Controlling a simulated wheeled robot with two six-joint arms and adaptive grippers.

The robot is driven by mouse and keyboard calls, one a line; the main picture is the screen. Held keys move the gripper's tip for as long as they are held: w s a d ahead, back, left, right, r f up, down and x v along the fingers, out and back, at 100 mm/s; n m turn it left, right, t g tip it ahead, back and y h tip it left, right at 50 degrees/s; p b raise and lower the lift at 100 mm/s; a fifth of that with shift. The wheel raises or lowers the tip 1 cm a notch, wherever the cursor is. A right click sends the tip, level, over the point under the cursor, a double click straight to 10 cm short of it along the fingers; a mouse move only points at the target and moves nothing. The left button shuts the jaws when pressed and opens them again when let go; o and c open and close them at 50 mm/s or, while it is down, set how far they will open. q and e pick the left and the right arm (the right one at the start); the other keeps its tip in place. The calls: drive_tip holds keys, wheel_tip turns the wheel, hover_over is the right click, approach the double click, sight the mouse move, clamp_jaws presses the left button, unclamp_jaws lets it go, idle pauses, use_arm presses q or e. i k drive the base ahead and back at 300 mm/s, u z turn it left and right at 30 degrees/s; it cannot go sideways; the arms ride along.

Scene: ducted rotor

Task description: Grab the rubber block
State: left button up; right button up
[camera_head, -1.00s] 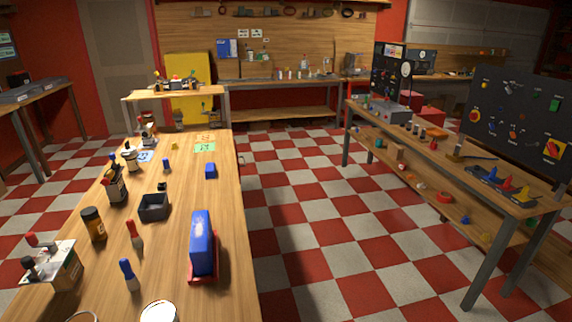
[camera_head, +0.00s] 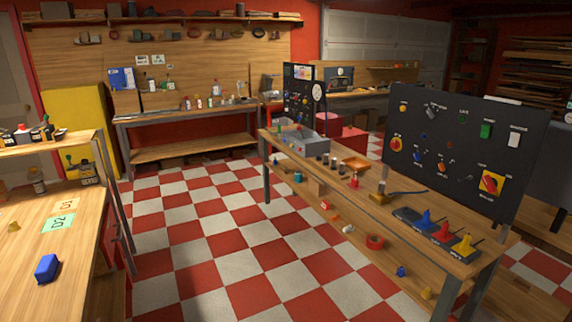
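No object here is clearly marked as the rubber block. A small blue block (camera_head: 47,269) lies on the wooden workbench (camera_head: 90,205) at the lower left. Its material cannot be told. Neither of my grippers is in view.
A green card reading D2 (camera_head: 58,223) and a card reading D1 (camera_head: 67,204) lie behind the block. A long bench (camera_head: 345,195) with a black control panel (camera_head: 462,150) stands at right. The checkered floor (camera_head: 215,235) between the benches is clear.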

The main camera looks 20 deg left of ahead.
sight(45, 272)
drive_tip(key=u, duration=0.3)
drive_tip(key=i, duration=2.65)
drive_tip(key=u, duration=0.9)
drive_tip(key=i, duration=1.5)
drive_tip(key=u, duration=1.8)
drive_tip(key=i, duration=1.15)
drive_tip(key=u, duration=0.8)
